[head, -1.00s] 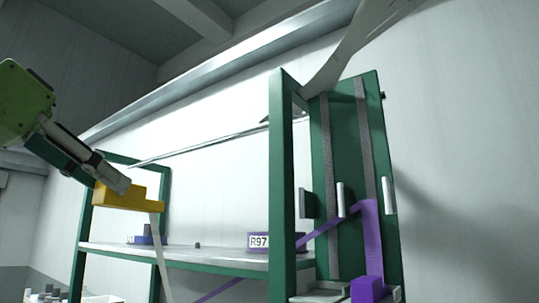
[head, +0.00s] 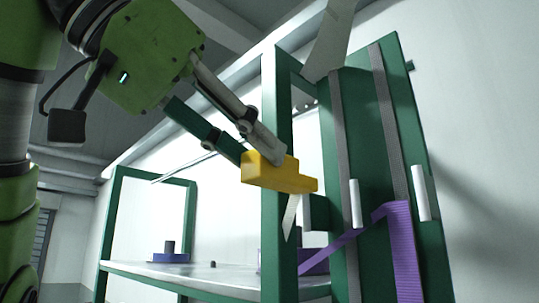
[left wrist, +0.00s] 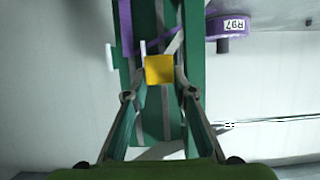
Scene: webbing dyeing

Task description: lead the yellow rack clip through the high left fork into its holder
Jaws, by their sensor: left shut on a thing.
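The stepped yellow rack clip (head: 272,172) is between the fingers of my left gripper (head: 262,155), which is shut on it. In the head view it overlaps the green front post, with a short white strip (head: 291,216) hanging below. The left wrist view shows the clip (left wrist: 159,69) between both fingertips, over the green panel. Two pale upright pegs, left (head: 355,203) and right (head: 420,192), stand on the green panel (head: 362,130). I cannot tell which parts form the high left fork. The yellow clip's holder is not identifiable. My right gripper is not in view.
A purple strap (head: 403,250) runs past the pegs and down the panel. The green post (head: 278,240) stands close to the clip. A shelf (head: 200,274) carries purple items. A wide pale band (head: 330,42) slants down behind the post top.

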